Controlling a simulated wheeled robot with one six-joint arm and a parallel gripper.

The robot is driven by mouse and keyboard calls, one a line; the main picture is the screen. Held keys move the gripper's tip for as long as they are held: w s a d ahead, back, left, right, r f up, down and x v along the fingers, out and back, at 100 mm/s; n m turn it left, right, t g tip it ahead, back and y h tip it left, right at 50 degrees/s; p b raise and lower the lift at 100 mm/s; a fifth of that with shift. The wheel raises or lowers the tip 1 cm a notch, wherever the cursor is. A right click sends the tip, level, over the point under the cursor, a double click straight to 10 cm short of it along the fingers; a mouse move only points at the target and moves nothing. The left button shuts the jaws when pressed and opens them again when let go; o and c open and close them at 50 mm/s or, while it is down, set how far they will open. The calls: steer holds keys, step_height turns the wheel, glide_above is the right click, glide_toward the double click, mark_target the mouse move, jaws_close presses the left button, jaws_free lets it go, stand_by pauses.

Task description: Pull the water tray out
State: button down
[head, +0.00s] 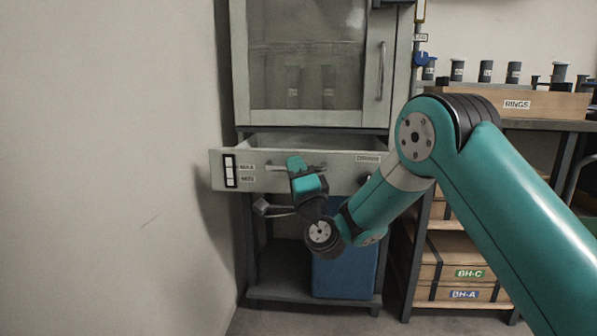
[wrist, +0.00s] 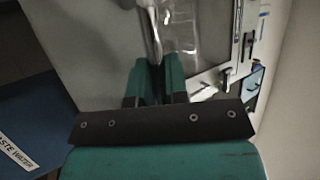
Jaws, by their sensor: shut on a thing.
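The water tray (head: 343,180) is a pale grey drawer under the glass-doored cabinet. Its front stands forward of the cabinet, and a strip of its inside shows above the front edge. A MAX/MIN level gauge (head: 230,171) is at its left end. My gripper (head: 296,164) is at the tray's bar handle (head: 318,167), shut on it and covering its middle. In the wrist view, my teal fingers (wrist: 156,78) close around the handle (wrist: 150,35). The exact finger contact is partly hidden.
The cabinet door (head: 310,62) above is shut. A blue waste water bin (head: 345,272) stands below the tray and shows in the wrist view (wrist: 40,125). A wall is close on the left. Shelves with wooden crates (head: 460,270) stand right, behind my arm.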

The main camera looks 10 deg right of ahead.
steer(key=shift+d+r, duration=0.1)
steer(key=c, duration=1.4)
jaws_free()
steer(key=shift+s+f+b, duration=0.2)
steer(key=shift+f+b, duration=0.25)
steer(key=shift+b, duration=0.25)
steer(key=b+v, duration=1.1)
steer(key=v, duration=0.5)
steer(key=shift+s, duration=0.4)
steer(key=shift+r, duration=0.1)
